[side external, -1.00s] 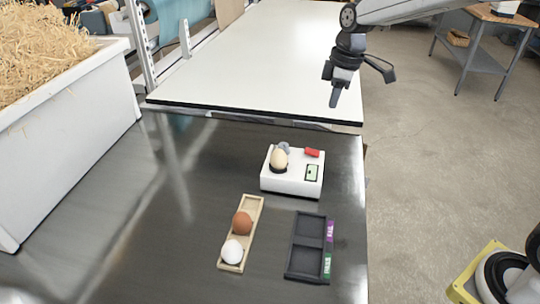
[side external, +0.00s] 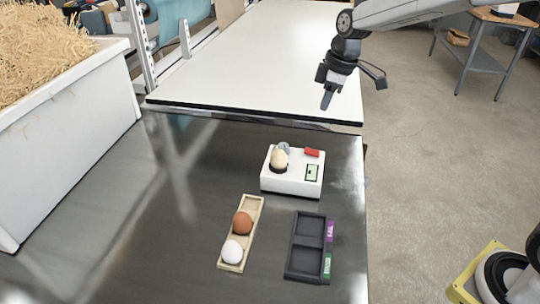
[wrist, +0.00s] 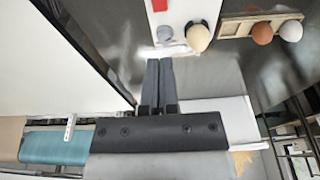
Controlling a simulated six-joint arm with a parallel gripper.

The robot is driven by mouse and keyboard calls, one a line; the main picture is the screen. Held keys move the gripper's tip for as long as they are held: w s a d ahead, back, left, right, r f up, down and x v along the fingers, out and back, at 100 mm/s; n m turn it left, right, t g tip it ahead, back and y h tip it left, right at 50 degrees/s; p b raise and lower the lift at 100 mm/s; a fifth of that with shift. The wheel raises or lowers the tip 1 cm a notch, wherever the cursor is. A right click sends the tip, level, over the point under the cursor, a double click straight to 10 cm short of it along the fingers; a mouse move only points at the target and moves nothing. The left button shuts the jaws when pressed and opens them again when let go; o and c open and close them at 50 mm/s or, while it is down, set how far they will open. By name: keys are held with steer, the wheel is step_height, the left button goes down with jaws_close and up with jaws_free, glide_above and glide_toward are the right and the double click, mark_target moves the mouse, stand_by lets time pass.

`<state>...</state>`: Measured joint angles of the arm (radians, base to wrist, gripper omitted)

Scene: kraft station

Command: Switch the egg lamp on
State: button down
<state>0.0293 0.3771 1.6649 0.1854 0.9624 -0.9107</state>
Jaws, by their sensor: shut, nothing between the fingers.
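The egg lamp is a white box (side external: 290,186) on the dark metal table. A cream egg (side external: 279,159) sits upright on its dark round seat, with a grey knob (side external: 284,147) behind it. A red switch (side external: 312,152) and a small green panel (side external: 312,172) are on the box's right side. My gripper (side external: 327,101) is shut and empty, above and behind the lamp, apart from it. In the wrist view its fingers (wrist: 160,62) are together, and the red part (wrist: 160,5), grey knob (wrist: 165,32) and cream egg (wrist: 198,38) show beyond them.
A wooden tray (side external: 241,216) in front of the lamp holds a brown egg (side external: 242,223) and a white egg (side external: 232,251). A dark two-compartment tray (side external: 289,262) with purple and green labels stands to its right, empty. A white raised worktop (side external: 240,60) lies behind. A straw-filled bin (side external: 75,140) is at left.

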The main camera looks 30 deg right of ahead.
mark_target(313, 151)
steer(key=f, duration=0.4)
steer(key=w+a+f, duration=0.1)
steer(key=f, duration=0.3)
steer(key=a+f, duration=0.1)
steer(key=f, duration=0.3)
steer(key=shift+w+f, duration=0.25)
steer(key=shift+w, duration=0.15)
steer(key=shift+f+g, duration=0.25)
steer(key=shift+g, duration=0.05)
steer(key=shift+s+d, duration=0.1)
steer(key=shift+s+d+r, duration=0.1)
steer(key=shift+s+d, duration=0.3)
steer(key=shift+s, duration=0.05)
steer(key=shift+w+r, duration=0.1)
stand_by(0.5)
